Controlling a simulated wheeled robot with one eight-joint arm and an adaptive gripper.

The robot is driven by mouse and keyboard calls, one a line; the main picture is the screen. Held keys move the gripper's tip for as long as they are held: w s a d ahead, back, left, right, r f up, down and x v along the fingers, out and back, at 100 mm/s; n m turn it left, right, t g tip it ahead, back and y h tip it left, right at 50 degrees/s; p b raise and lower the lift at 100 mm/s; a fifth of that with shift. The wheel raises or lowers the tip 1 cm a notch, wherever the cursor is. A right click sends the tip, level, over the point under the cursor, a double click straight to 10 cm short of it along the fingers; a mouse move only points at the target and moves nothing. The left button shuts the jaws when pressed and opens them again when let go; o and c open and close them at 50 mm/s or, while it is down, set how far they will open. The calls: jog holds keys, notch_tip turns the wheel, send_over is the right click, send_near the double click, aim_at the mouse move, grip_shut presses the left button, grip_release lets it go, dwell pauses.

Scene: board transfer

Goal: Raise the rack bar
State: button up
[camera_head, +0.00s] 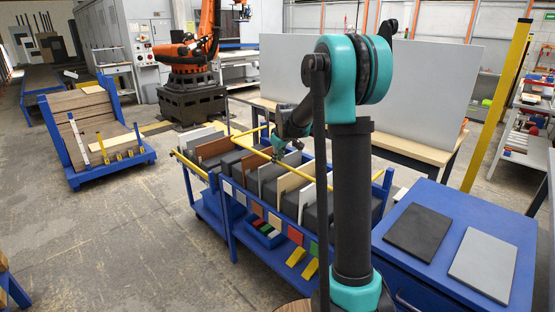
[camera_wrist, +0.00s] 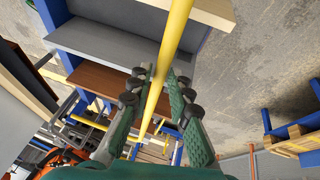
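The rack bar (camera_head: 247,145) is a yellow tube over the blue board rack (camera_head: 230,222), which holds several upright boards. My gripper (camera_head: 279,152) is low over the rack beside the bar, small and partly hidden by dark parts of my arm. In the wrist view the yellow bar (camera_wrist: 178,28) runs between the two green, ribbed fingers of my gripper (camera_wrist: 161,76). The fingertips lie close on both sides of the bar and appear to touch it. The far ends of the bar are hard to make out.
A blue table (camera_head: 465,225) with a dark and a light grey board stands at the right. A large grey panel (camera_head: 415,80) stands behind the rack. A blue board cart (camera_head: 135,165) is at the left. The floor between is clear.

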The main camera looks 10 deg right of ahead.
grip_shut()
jog(key=shift+r, duration=0.1)
